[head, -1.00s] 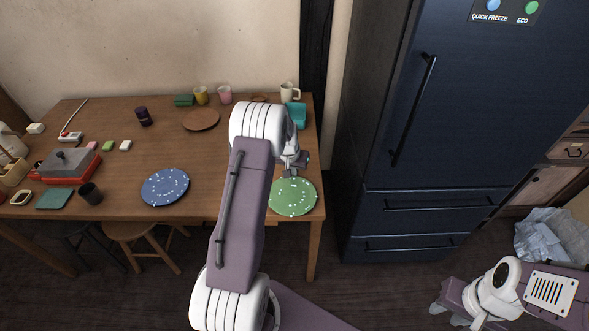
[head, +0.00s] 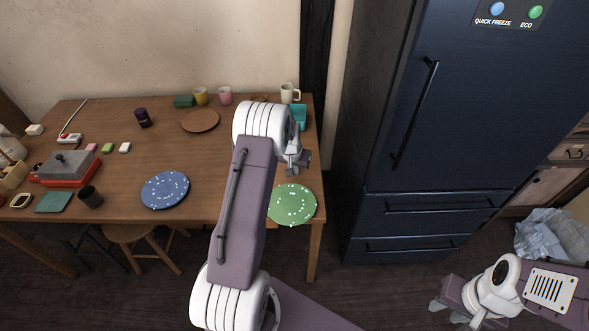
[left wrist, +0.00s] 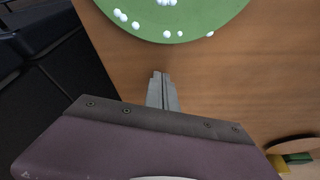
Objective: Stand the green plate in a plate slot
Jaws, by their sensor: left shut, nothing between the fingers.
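The green plate (head: 293,205) with white dots lies flat at the front right corner of the table. It also shows at the top of the left wrist view (left wrist: 180,14). My left gripper (head: 297,170) is above the table, just behind the plate. In the left wrist view its fingers (left wrist: 162,78) are shut with nothing between them, apart from the plate's edge. My right gripper (head: 442,305) is low at the right, far from the table; its fingers are too small to read. A teal object (head: 298,116), possibly the slotted rack, stands partly hidden behind my left arm.
A blue dotted plate (head: 165,189) and a brown plate (head: 201,120) lie on the table (head: 225,155). Cups, including a cream mug (head: 290,92), stand at the back. A dark blue fridge (head: 415,130) is right of the table. The table's middle is fairly clear.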

